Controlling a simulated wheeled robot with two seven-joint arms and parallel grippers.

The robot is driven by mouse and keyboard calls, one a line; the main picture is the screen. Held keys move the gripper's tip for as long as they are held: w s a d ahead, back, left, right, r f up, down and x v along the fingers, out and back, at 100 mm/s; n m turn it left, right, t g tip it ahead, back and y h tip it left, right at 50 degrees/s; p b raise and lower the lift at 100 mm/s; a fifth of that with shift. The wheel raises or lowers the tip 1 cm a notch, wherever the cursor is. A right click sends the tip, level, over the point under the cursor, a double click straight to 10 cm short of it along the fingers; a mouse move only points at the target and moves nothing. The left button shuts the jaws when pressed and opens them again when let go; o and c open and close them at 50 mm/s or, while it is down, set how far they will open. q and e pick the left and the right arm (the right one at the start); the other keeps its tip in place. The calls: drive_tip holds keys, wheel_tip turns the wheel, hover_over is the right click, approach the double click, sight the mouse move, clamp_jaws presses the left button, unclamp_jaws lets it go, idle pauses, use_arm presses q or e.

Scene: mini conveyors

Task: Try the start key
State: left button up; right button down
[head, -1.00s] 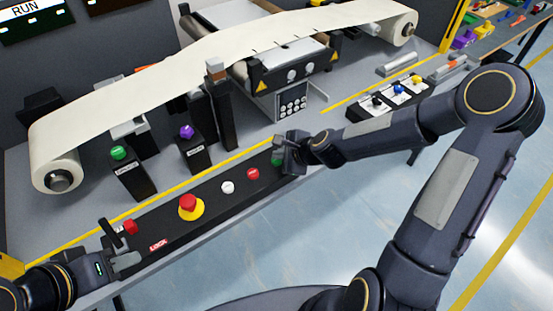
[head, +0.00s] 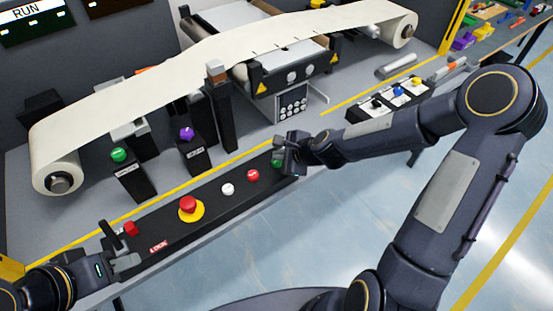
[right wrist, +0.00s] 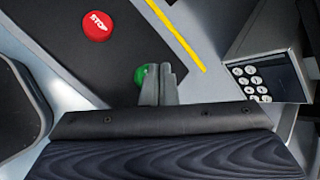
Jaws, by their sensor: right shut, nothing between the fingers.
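The green key (head: 276,162) is at the right end of the black control panel (head: 158,224). In the right wrist view the green key (right wrist: 141,75) is partly hidden by my fingertips, so its lettering cannot be read. My right gripper (head: 279,149) is shut and empty. Its fingertips (right wrist: 160,84) are right at the key; I cannot tell whether they touch it or whether it is pressed. My left gripper (head: 123,244) is open at the panel's left end, near a red block-like part (head: 131,228).
A red STOP button (right wrist: 97,26), also in the head view (head: 253,174), is beside the green key. A white button (head: 227,189) and a red mushroom button (head: 188,204) lie further left. Posts with a green knob (head: 119,155) and a purple knob (head: 187,133) stand behind, before the conveyor belt (head: 130,88).

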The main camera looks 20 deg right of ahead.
sight(280, 163)
drive_tip(key=shift+r, duration=0.35)
wheel_tip(280, 163, up, 5)
drive_tip(key=p, duration=0.4)
drive_tip(key=shift+r, duration=0.1)
idle(0.7)
